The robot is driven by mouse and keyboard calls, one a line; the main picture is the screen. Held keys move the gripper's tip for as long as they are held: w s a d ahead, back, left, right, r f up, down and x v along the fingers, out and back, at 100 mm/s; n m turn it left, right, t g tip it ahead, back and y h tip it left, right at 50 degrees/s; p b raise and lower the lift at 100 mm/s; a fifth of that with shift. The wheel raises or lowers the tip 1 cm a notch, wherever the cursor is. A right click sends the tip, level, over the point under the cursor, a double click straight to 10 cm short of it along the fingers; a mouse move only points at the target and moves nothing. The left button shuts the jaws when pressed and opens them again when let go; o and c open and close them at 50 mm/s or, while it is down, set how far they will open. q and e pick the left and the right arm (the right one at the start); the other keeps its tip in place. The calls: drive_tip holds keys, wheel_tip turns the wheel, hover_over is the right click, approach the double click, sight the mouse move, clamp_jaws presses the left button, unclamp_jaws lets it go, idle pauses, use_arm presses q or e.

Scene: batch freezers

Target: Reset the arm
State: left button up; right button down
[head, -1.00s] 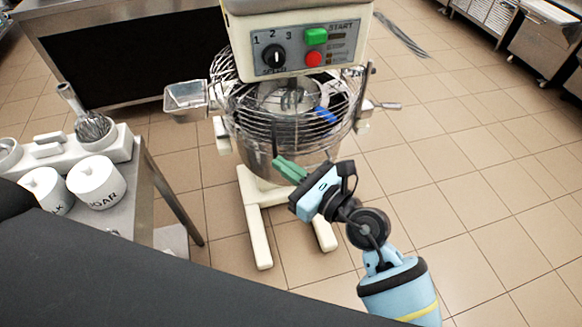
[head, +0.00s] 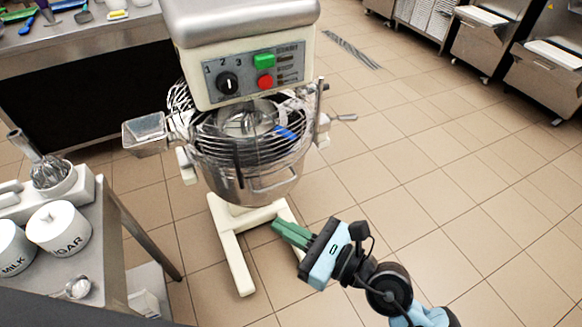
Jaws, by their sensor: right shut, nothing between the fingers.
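My right gripper (head: 281,230) is in the head view, below and right of the middle. Its green fingers are shut with nothing between them and point to the left. It is in front of the mixer's cream base (head: 232,262), apart from the steel bowl (head: 262,186). The stand mixer (head: 246,75) has a dial, a green button and a red button on its front panel. A wire guard (head: 215,142) surrounds the top of the bowl. My left gripper is not in view.
A steel table (head: 122,235) at left holds a SUGAR canister (head: 58,230), a MILK canister (head: 14,250) and a whisk (head: 42,168). A counter (head: 85,45) with utensils stands at the back left. Steel units (head: 545,75) line the back right. Tiled floor (head: 440,180) at right is clear.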

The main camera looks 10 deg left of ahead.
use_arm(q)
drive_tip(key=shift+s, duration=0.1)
use_arm(e)
drive_tip(key=s+d+f+m+t+h+p, duration=0.15)
drive_tip(key=d+f+m+t+h, duration=0.5)
drive_tip(key=m, duration=0.95)
drive_tip(key=s+d+f+m+t+h, duration=0.1)
drive_tip(key=s+d+f+m+h, duration=0.2)
drive_tip(key=d+m, duration=0.9)
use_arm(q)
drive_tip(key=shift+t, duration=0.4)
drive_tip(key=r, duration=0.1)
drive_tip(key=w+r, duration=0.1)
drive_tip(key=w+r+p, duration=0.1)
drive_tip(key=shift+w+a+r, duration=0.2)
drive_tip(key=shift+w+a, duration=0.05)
use_arm(e)
drive_tip(key=s+d+f+m+g+h, duration=0.2)
drive_tip(key=s+d+f+m+g, duration=0.1)
drive_tip(key=s+f+m, duration=0.4)
drive_tip(key=s+d+f+m+g+h, duration=0.2)
drive_tip(key=s+d+f+m+g, duration=0.1)
drive_tip(key=s+f+m, duration=0.5)
drive_tip(key=m, duration=0.3)
drive_tip(key=shift+f+m, duration=0.15)
drive_tip(key=shift+m, duration=0.25)
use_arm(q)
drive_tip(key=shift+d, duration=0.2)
use_arm(e)
drive_tip(key=shift+g+h, duration=0.25)
